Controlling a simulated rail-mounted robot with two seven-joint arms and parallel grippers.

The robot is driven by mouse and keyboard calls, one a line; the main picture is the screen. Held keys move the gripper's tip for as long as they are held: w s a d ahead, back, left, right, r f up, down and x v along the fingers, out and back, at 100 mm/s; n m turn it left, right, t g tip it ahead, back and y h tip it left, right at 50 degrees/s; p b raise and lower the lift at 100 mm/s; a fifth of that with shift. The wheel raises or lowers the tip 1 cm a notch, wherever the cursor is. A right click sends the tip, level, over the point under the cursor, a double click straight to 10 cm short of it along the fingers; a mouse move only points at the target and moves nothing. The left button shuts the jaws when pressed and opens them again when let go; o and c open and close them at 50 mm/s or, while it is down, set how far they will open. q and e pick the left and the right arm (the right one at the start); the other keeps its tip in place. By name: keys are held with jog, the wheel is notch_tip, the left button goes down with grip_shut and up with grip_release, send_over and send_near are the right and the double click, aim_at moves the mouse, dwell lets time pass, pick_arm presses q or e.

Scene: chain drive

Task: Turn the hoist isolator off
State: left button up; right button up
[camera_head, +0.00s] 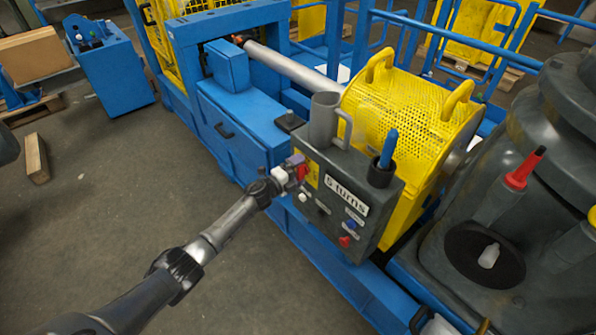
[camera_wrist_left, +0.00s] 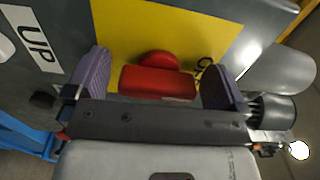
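The hoist isolator is a red knob (camera_wrist_left: 157,82) with a bar-shaped handle on a yellow plate (camera_wrist_left: 215,33). In the head view the red knob (camera_head: 302,173) shows at the left end of the grey control box (camera_head: 338,185), partly hidden by my gripper. My left gripper (camera_head: 297,167) is at the box face, right in front of the knob. In the left wrist view its two purple finger pads (camera_wrist_left: 160,84) stand apart on either side of the red handle, with a visible gap on each side. My right gripper is not in view.
The box also carries a "5 turns" label (camera_head: 346,194), a blue button (camera_head: 351,224) and a red button (camera_head: 345,241). A yellow mesh guard (camera_head: 400,120) is behind.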

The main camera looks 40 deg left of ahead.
pick_arm(q)
jog(key=shift+s, duration=0.1)
jog(key=s+a+p, duration=0.2)
jog(key=s+p, duration=0.2)
jog(key=s, duration=0.9)
jog(key=shift+s+a, duration=0.2)
jog(key=shift+a, duration=0.1)
dwell(0.3)
